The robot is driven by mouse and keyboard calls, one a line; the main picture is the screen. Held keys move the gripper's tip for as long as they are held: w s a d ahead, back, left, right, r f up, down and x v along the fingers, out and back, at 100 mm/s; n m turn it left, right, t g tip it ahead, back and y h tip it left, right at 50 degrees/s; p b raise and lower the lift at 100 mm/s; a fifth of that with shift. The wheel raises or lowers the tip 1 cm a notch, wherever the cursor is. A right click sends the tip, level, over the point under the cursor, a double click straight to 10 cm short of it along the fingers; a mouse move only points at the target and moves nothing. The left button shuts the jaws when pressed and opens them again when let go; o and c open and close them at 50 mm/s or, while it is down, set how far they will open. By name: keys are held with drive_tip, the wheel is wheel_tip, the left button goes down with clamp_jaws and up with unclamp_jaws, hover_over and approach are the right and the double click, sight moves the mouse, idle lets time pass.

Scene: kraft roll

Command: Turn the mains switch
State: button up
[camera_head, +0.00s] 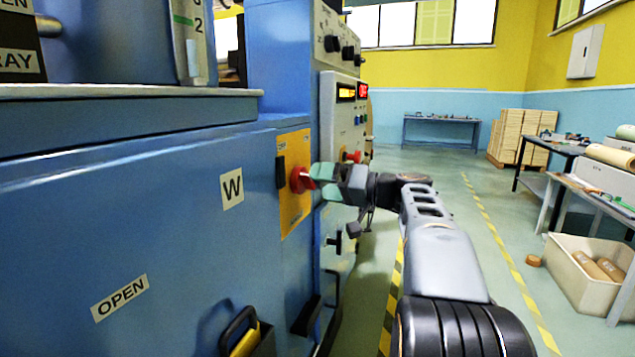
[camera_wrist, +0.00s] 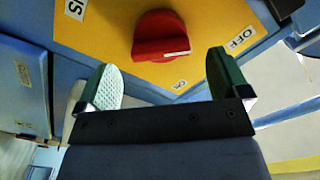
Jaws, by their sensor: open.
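The mains switch (camera_head: 299,180) is a red rotary knob on a yellow plate (camera_head: 294,205) on the side of the blue machine. In the wrist view the red knob (camera_wrist: 160,36) sits just beyond and between the fingertips, with a pale line on its handle. The line points toward the right, near an OFF label (camera_wrist: 240,38). Part of another label (camera_wrist: 76,9) shows at the upper left. My gripper (camera_head: 318,182) is open, with green-padded fingers close to the knob. In the wrist view my gripper (camera_wrist: 165,82) holds nothing. I cannot tell whether a fingertip touches the knob.
A control panel (camera_head: 345,110) with buttons and displays stands just beyond the plate. Handles (camera_head: 335,241) stick out below it. A blue door marked OPEN (camera_head: 120,297) is at the left. The floor to the right is open, with a pale crate (camera_head: 570,290) beside a table.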

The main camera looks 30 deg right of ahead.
drive_tip(key=p+v, duration=0.1)
drive_tip(key=v, duration=1)
drive_tip(key=shift+s+d, duration=0.15)
drive_tip(key=shift+d, duration=0.1)
drive_tip(key=a+m+g+h+p, duration=0.2)
drive_tip(key=a+g+h+p, duration=0.35)
drive_tip(key=a+p, duration=1)
drive_tip(key=s+a+n+g+h+p, duration=0.2)
drive_tip(key=s+a+g+h+p, duration=0.2)
drive_tip(key=s+p, duration=0.7)
drive_tip(key=a+h+p, duration=0.1)
drive_tip(key=h+p, duration=0.1)
drive_tip(key=p, duration=0.1)
drive_tip(key=shift+a+r+n, duration=0.25)
drive_tip(key=shift+a+n, duration=0.05)
drive_tip(key=shift+a, duration=0.05)
drive_tip(key=shift+h, duration=0.25)
drive_tip(key=shift+c, duration=0.3)
